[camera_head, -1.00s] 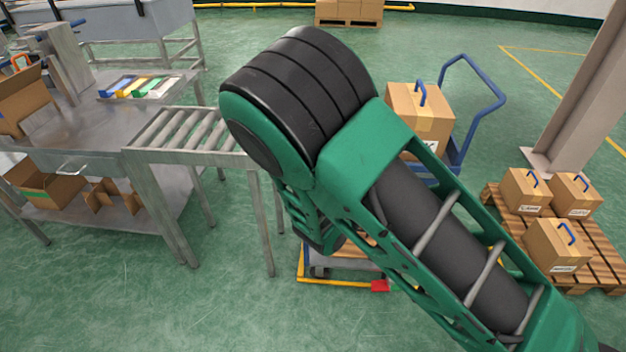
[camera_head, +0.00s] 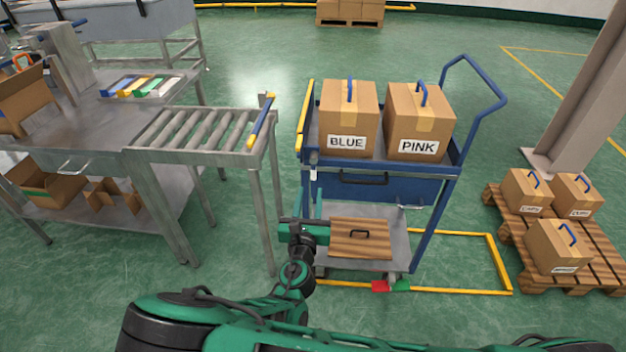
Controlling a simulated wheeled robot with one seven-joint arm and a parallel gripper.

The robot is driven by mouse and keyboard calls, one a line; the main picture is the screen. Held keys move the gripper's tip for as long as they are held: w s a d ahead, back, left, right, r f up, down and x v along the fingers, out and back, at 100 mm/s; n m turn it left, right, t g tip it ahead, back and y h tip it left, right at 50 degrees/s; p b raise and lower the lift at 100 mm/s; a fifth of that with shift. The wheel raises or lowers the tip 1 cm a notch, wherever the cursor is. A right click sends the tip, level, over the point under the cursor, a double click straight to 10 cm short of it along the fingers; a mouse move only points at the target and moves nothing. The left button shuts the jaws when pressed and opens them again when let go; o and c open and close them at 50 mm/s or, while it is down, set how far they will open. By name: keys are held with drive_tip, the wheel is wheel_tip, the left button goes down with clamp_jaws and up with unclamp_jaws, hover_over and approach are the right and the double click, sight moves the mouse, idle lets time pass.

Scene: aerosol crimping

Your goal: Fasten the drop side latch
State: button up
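The blue cart (camera_head: 378,186) stands right of the roller table. A yellow-edged side panel (camera_head: 304,120) stands upright along the left edge of its top deck. A small pale and dark fitting (camera_head: 313,172), possibly the latch, shows at the deck's front left corner; it is too small to tell whether it is fastened. My gripper (camera_head: 311,194) is low at the cart's front left corner, just below this fitting, with its fingers pointing up. The two thin fingers look apart with nothing clear between them. Whether they touch the cart cannot be told.
Boxes marked BLUE (camera_head: 348,120) and PINK (camera_head: 418,125) stand on the cart deck. A wooden panel with a handle (camera_head: 361,240) is on its lower shelf. The roller table (camera_head: 195,157) with a yellow and blue bar is close on the left. A pallet (camera_head: 590,240) holds boxes at right.

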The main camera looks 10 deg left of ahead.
sight(313, 175)
drive_tip(key=w, duration=0.7)
drive_tip(key=shift+w, duration=0.3)
clamp_jaws()
